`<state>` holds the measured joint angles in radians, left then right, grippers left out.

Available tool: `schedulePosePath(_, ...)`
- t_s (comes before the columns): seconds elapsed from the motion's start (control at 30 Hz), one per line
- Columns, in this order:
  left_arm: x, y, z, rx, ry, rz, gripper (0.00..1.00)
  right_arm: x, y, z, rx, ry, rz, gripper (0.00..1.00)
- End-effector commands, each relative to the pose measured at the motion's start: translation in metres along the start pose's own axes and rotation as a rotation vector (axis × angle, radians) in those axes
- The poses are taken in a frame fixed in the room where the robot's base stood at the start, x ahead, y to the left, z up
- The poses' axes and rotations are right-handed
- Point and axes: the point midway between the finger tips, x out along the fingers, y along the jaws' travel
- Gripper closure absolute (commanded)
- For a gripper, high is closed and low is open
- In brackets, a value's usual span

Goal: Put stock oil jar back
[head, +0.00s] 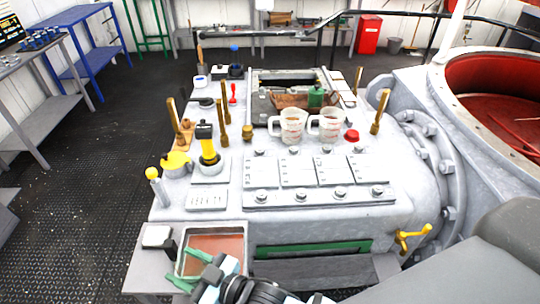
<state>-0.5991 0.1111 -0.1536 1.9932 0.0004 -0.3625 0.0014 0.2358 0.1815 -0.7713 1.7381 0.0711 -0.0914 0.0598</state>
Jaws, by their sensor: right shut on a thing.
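My right gripper (190,270) is at the bottom, with green fingers over the near left corner of a grey tray (246,240) with a reddish-brown inside. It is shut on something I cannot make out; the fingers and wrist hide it. No jar shows clearly as the stock oil jar. A green can-like container (316,97) stands at the brown bin on the machine top. Two clear measuring jugs (292,127) (330,125) stand in front of it. My left gripper is not in view.
A black and yellow tool (206,143), a yellow-topped pot (175,163) and upright brass rods (222,125) crowd the machine's left side. A white-topped box (157,236) sits beside the tray. A yellow valve handle (411,238) juts out front right.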

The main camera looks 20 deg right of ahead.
Motion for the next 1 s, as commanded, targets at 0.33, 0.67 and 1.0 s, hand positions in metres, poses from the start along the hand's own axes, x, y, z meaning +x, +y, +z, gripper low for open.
schedulePosePath(0.33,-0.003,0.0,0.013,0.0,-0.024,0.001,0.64,-0.117,0.118,-0.065,0.026,-0.001,0.474,0.76)
schedulePosePath(0.67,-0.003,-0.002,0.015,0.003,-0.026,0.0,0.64,-0.205,0.173,-0.096,0.038,0.001,0.756,0.76)
schedulePosePath(1.0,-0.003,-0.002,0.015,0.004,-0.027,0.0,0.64,-0.213,0.177,-0.1,0.039,0.001,0.781,0.76)
